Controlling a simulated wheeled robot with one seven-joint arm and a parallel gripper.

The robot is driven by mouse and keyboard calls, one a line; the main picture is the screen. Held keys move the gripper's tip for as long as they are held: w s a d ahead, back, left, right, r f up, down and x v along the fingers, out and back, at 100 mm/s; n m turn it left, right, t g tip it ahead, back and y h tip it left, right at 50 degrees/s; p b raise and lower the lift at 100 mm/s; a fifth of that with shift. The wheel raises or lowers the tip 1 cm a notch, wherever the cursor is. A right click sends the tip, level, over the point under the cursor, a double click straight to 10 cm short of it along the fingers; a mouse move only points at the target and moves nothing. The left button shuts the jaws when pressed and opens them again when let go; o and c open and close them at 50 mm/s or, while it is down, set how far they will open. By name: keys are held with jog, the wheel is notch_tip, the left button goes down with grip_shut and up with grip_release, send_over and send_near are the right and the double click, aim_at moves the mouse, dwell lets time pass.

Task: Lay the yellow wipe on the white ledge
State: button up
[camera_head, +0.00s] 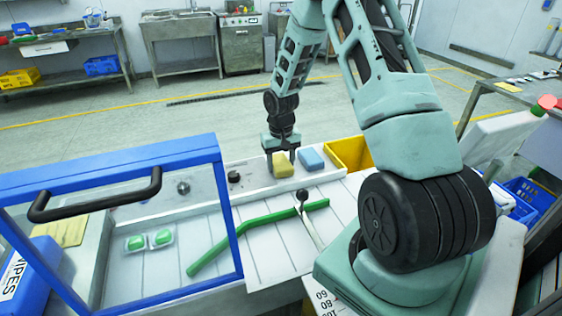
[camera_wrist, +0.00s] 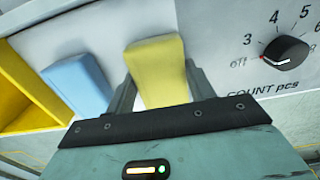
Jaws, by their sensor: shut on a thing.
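The yellow wipe (camera_head: 283,165) is a small folded block between the fingers of my gripper (camera_head: 281,158). In the wrist view the yellow wipe (camera_wrist: 158,72) stands between the two dark fingers of my gripper (camera_wrist: 158,85), which is shut on it. The white ledge (camera_head: 262,183) runs along the back of the machine, and the wipe is at or just above it; I cannot tell if they touch. A blue wipe (camera_head: 311,159) lies on the ledge just right of the yellow one, and it also shows at the left in the wrist view (camera_wrist: 77,84).
A yellow bin (camera_head: 347,153) is right of the blue wipe. A black dial (camera_head: 234,177) sits on the panel to the left. A blue-framed guard (camera_head: 230,225) with a black handle, a green bar (camera_head: 250,236) and a lever (camera_head: 303,196) are nearer.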

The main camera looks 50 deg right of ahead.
aim_at(281, 163)
jog(key=o, duration=0.9)
jog(key=shift+f, duration=0.1)
jog(key=shift+o, duration=0.2)
notch_tip(281, 163, up, 12)
jog(key=b, duration=0.1)
jog(key=shift+r, duration=0.2)
